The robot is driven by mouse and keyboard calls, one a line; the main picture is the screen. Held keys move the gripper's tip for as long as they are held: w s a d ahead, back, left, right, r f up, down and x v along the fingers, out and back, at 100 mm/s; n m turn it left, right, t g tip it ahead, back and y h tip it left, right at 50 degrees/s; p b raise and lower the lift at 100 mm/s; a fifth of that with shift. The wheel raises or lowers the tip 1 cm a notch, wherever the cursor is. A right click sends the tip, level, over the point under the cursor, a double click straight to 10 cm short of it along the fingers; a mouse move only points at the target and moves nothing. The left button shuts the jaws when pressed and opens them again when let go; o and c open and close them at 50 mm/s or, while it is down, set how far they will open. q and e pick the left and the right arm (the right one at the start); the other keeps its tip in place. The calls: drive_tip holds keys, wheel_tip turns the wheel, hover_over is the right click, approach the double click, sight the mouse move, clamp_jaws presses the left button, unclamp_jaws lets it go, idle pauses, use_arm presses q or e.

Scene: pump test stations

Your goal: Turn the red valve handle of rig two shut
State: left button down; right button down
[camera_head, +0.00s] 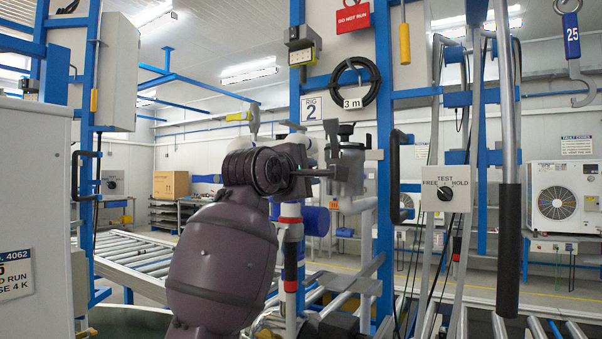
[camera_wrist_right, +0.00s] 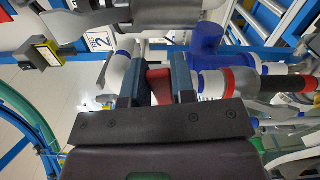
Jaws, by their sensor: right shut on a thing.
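The red valve handle (camera_wrist_right: 160,86) sits between the two fingers of my right gripper (camera_wrist_right: 160,72) in the right wrist view. The gripper is shut on it. In the head view my right gripper (camera_head: 318,173) is at the rig's pipework, and my own wrist hides the handle. A blue pipe fitting (camera_wrist_right: 208,40) and a white pipe with a red band (camera_wrist_right: 232,80) lie beside the fingers. How far the handle is turned cannot be told. My left gripper is not in view.
A grey metal fitting (camera_head: 347,165) stands close right of my gripper. A TEST switch box (camera_head: 446,189) and a black-sleeved pole (camera_head: 508,250) are further right. A roller conveyor (camera_head: 140,258) runs at left behind a grey cabinet (camera_head: 35,200). Blue posts flank the rig.

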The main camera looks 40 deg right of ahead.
drive_tip(key=shift+f+m+b, duration=0.4)
drive_tip(key=shift+f+m, duration=0.35)
drive_tip(key=shift+m, duration=0.05)
drive_tip(key=c, duration=1)
unclamp_jaws()
drive_tip(key=shift+o, duration=0.3)
drive_tip(key=shift+r, duration=0.1)
